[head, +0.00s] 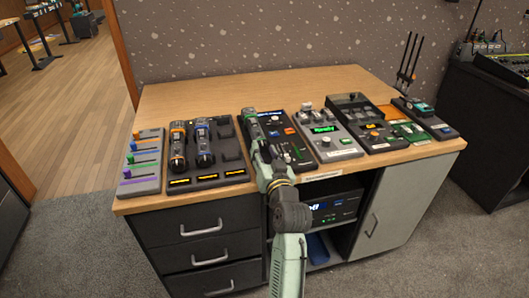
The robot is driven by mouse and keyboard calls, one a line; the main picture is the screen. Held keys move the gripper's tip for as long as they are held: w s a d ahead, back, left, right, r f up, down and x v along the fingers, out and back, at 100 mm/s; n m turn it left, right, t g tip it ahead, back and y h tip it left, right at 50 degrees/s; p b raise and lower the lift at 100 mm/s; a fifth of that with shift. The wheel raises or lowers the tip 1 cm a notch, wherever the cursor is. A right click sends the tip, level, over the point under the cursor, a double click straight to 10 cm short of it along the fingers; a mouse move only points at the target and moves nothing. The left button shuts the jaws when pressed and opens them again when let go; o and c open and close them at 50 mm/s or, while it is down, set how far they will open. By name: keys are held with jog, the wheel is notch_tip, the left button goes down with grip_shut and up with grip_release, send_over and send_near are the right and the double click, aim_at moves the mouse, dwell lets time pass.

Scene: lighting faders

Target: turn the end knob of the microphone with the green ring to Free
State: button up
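A dark microphone-like cylinder with green on it (251,122) lies at the left side of the black mixer panel, just beyond my arm's end; it appears to be the green-ring microphone. Its near end, its end knob and any "Free" marking are hidden or too small to read. My gripper (260,150) is at the near end of this cylinder, over the panel's left side. My own wrist covers the fingers, so I cannot tell whether they touch or grip anything.
A charging dock (215,180) left of my gripper holds an orange-ringed microphone (178,148) and a blue-ringed one (204,145); its right slot looks empty. A fader box (143,163) stands far left. Several control boxes, including one with a green display (322,129), crowd the right. The desk's back (250,85) is clear.

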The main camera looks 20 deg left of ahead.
jog(key=c, duration=0.7)
jog(key=shift+f+n+b, duration=0.25)
jog(key=shift+n+b, duration=0.35)
jog(key=shift+b, duration=0.2)
jog(key=shift+c, duration=0.2)
jog(key=shift+r+n+b, duration=0.2)
jog(key=shift+n+b, duration=0.35)
jog(key=shift+n, duration=0.45)
jog(key=o, duration=1.2)
jog(key=v, duration=1.2)
